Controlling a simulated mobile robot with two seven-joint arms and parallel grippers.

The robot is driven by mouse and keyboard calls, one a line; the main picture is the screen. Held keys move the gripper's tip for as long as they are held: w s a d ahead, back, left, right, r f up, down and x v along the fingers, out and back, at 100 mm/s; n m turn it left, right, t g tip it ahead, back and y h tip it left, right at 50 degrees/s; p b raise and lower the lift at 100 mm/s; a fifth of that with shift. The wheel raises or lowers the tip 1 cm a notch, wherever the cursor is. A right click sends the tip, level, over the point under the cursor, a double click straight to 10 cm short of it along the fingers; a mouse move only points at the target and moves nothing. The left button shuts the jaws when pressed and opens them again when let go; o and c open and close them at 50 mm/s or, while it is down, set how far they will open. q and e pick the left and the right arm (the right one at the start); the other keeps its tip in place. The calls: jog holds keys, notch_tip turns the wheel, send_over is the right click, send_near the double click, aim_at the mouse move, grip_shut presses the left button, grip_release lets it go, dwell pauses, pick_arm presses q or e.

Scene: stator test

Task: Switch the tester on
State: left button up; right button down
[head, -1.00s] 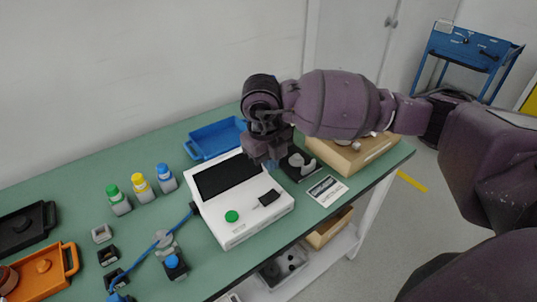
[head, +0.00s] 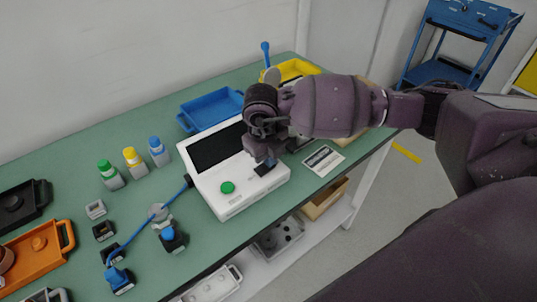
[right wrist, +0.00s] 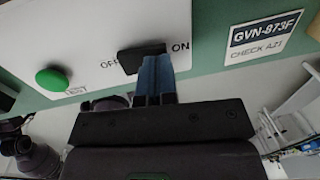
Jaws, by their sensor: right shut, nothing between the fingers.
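The white tester (head: 248,192) stands on the green bench, with a dark screen (head: 216,147) and a round green button (head: 227,187). My right gripper (head: 265,168) is shut and empty, pointing down at the tester's front right. In the right wrist view its blue fingers (right wrist: 156,65) are at the black switch (right wrist: 138,57), on its ON-label side. They seem to touch it, but I cannot tell for sure. The switch lies between the OFF and ON labels; its tilt is unclear. The green button (right wrist: 52,80) is to its left. My left gripper is not in view.
A label card (head: 323,160) lies right of the tester. A blue tray (head: 212,108) and a yellow tray (head: 292,70) stand behind. Several small bottles and an orange tray (head: 32,258) are left. A blue cable (head: 140,232) runs from the tester's left side.

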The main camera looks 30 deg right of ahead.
jog(key=shift+f+y, duration=0.3)
jog(key=shift+s+a, duration=0.1)
jog(key=shift+a+r, duration=0.1)
jog(key=shift+a, duration=0.05)
jog(key=shift+a+r, duration=0.15)
jog(key=shift+a, duration=0.35)
dwell(0.4)
